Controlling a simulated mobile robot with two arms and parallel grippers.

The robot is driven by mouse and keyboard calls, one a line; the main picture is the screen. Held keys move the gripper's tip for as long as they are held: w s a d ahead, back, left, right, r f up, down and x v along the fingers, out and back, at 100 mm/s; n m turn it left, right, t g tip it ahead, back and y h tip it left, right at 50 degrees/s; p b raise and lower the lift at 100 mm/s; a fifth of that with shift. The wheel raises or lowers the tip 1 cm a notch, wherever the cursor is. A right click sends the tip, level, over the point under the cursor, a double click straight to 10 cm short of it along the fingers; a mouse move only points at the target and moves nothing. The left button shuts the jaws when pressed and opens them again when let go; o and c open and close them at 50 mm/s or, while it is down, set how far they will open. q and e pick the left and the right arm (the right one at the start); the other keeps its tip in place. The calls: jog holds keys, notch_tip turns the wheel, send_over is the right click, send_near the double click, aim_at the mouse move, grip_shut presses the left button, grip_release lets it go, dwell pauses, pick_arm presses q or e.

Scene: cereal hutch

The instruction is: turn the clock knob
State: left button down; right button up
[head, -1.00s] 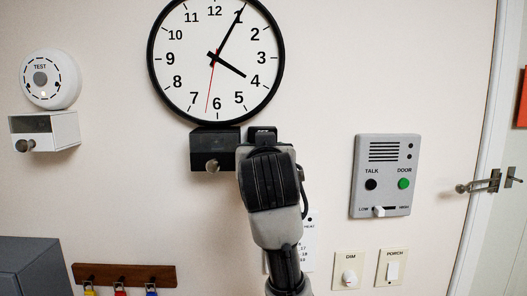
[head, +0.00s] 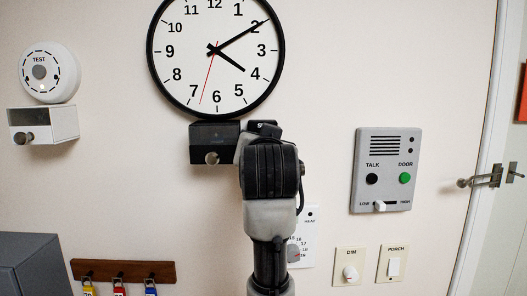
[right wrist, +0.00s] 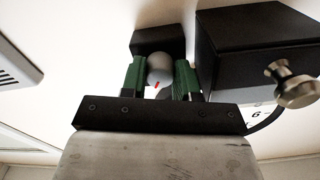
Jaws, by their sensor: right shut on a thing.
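The round white wall clock (head: 190,60) has a black rim. Its long hand points near 2 and its short hand near 4. In the right wrist view the grey, rounded clock knob (right wrist: 159,68), with a red mark, sits in front of a small black block (right wrist: 157,40). My right gripper (right wrist: 160,76) is shut on it, one green finger pad on each side. In the head view my right gripper (head: 264,128) is just below the clock's lower right rim, its wrist hiding the knob. My left gripper is not in view.
A black box (head: 205,135) with a metal knob (head: 212,158) is close left of my right gripper. An intercom panel (head: 386,195) is to the right. A white detector (head: 49,72), a white box (head: 52,123) and a key rack (head: 123,270) are left.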

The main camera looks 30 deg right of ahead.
jog(key=shift+m+b, duration=1.1)
jog(key=shift+m, duration=3.2)
jog(key=o, duration=0.9)
